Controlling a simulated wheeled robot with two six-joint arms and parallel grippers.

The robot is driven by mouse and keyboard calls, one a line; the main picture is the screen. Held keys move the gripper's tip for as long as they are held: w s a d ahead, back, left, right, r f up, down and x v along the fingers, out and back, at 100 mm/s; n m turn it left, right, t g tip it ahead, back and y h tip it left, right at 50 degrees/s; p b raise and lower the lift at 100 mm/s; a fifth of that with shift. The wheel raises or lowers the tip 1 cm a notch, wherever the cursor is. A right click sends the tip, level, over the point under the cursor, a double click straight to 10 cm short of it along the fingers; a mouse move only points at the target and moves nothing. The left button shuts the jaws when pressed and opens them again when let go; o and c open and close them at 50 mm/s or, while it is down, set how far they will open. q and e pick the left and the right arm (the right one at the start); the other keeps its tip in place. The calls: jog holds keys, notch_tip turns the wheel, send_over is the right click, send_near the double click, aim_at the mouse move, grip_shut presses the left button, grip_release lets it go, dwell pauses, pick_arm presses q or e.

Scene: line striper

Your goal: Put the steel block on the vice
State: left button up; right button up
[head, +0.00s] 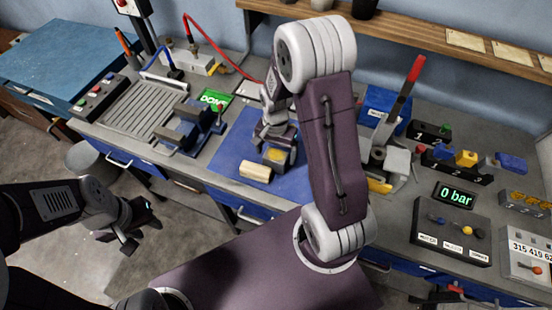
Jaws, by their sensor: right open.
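The blue vice (190,130) with grey jaws stands at the left of the bench, beside a grooved plate. My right gripper (277,152) is open and points down over the blue mat (228,150) at the middle of the bench. A small yellow patch shows between or under its fingers; the gripper hides much of that spot. A pale beige block (255,172) lies on the mat just in front of it. I cannot clearly make out a steel block. My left gripper (138,228) is open and empty, over the floor in front of the bench.
A green DONE sign (215,99) is behind the vice. A machine with a red-handled lever (402,95) stands right of the mat. Control boxes and a 0 bar display (455,194) fill the right side. A bucket (88,165) stands on the floor at left.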

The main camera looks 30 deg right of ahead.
jog(key=shift+s+a+f, duration=0.1)
jog(key=shift+s+f, duration=0.05)
jog(key=shift+f, duration=0.45)
jog(key=shift+s+a+f, duration=0.1)
jog(key=shift+f, duration=0.45)
jog(key=shift+w+d+f, duration=0.15)
jog(key=shift+w+f, duration=0.05)
jog(key=shift+f, duration=0.05)
grip_shut()
jog(key=shift+r, duration=0.1)
notch_tip(320, 180, up, 4)
jog(key=shift+w+r, duration=0.1)
jog(key=shift+r, duration=0.05)
jog(key=s+a+r, duration=0.2)
jog(key=s+r, duration=0.4)
jog(key=s, duration=0.5)
jog(key=shift+s+a+r+b, duration=0.25)
jog(key=shift+s+r+b, duration=0.1)
jog(key=shift+b, duration=0.05)
